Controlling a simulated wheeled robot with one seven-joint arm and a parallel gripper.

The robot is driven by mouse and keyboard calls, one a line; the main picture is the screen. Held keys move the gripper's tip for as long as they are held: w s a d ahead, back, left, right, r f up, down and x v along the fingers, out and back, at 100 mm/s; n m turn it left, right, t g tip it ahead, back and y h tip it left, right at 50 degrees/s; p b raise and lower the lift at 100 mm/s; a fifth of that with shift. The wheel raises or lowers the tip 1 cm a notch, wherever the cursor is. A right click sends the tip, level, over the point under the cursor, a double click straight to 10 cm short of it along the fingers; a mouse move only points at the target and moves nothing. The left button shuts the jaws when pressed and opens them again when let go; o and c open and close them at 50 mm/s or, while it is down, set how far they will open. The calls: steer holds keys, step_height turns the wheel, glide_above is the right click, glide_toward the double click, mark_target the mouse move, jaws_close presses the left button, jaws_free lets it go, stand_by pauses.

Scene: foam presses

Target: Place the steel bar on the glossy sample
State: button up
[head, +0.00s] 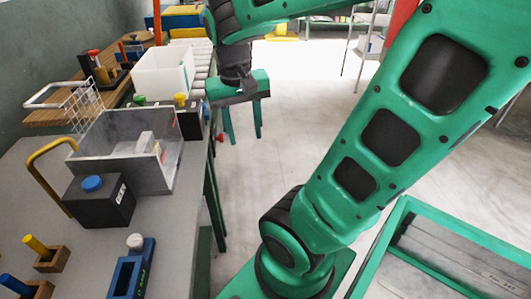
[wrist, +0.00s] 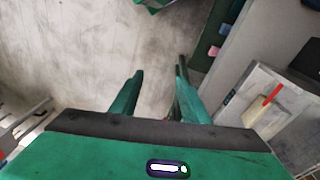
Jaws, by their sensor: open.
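My gripper (head: 245,138) hangs over the floor just right of the table's edge. Its two green fingers point down, apart and empty; the wrist view (wrist: 158,76) shows bare floor between them. I cannot pick out the steel bar for sure in either view. The glossy sample is also not clear to tell. A grey open bin (head: 115,170) on the table, left of my gripper, holds a small pale block (head: 145,142). In the wrist view a pale block (wrist: 262,112) with a red strip shows at the right, in or by a grey container.
On the grey table (head: 180,225) stand a black box with a blue knob (head: 92,184), a yellow bent handle (head: 38,165), a blue holder (head: 128,272) and small wooden holders (head: 50,259). A white bin (head: 165,80) stands behind. A green-framed cart (head: 405,215) is at lower right. Floor is clear between.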

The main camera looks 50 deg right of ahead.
steer(key=s+f+y, duration=0.1)
steer(key=s+f, duration=0.2)
steer(key=s, duration=0.5)
steer(key=shift+f+n+y, duration=0.2)
steer(key=shift+n+y, duration=0.1)
steer(key=shift+n, duration=0.1)
steer(key=shift+w+f, duration=0.25)
steer(key=shift+w, duration=0.3)
